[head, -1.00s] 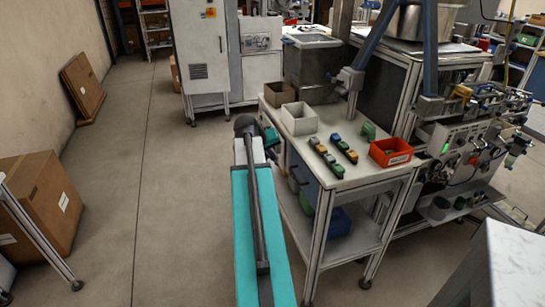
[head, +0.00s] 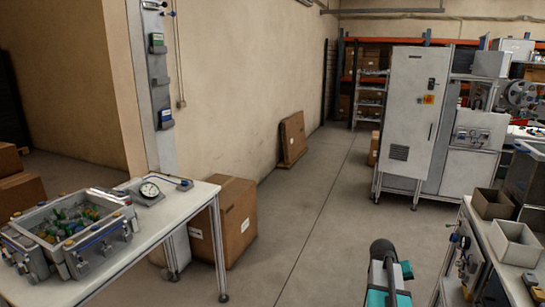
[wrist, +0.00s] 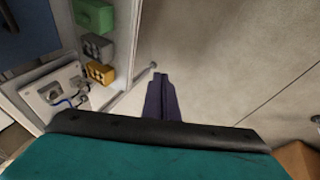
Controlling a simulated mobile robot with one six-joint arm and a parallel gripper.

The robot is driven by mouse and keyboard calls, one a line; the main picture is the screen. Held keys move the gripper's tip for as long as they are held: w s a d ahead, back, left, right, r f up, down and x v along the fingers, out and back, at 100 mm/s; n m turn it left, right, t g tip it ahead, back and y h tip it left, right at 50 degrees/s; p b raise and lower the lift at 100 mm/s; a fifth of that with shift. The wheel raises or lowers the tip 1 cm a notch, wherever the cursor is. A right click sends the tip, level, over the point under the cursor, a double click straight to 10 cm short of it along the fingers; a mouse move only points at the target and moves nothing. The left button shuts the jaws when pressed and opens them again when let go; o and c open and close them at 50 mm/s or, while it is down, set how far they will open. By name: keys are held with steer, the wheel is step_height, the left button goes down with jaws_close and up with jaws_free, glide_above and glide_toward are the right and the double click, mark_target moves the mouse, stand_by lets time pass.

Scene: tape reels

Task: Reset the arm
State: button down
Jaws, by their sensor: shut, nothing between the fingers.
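My gripper (wrist: 160,77) is in the middle of the wrist view. Its dark fingers are shut together with nothing between them, over bare floor. My teal and black arm (head: 388,285) shows at the bottom of the head view, right of centre. The gripper itself cannot be made out there.
In the wrist view, green (wrist: 94,17), grey and yellow blocks lie at the upper left. In the head view, a table (head: 125,262) with a metal crate (head: 92,262) stands left, a cardboard box (head: 238,220) behind it. Open-topped bins (head: 514,244) stand right. Floor between is clear.

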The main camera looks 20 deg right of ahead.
steer(key=s+a+f+n+g+y, duration=0.1)
steer(key=a+f+n+y, duration=0.1)
steer(key=a+f, duration=1.05)
steer(key=s+a+f+n+g+y, duration=0.1)
steer(key=a+f+n, duration=0.2)
steer(key=a+f, duration=1)
steer(key=s+a+f+g+y, duration=0.1)
steer(key=s+a+f, duration=0.3)
steer(key=s+a, duration=0.7)
steer(key=s+a+f+n+g+y, duration=0.1)
steer(key=s+a+f, duration=0.3)
steer(key=s+a, duration=0.6)
steer(key=shift+s+a+g+y, duration=0.4)
steer(key=shift+a+g, duration=0.5)
steer(key=shift+a, duration=0.25)
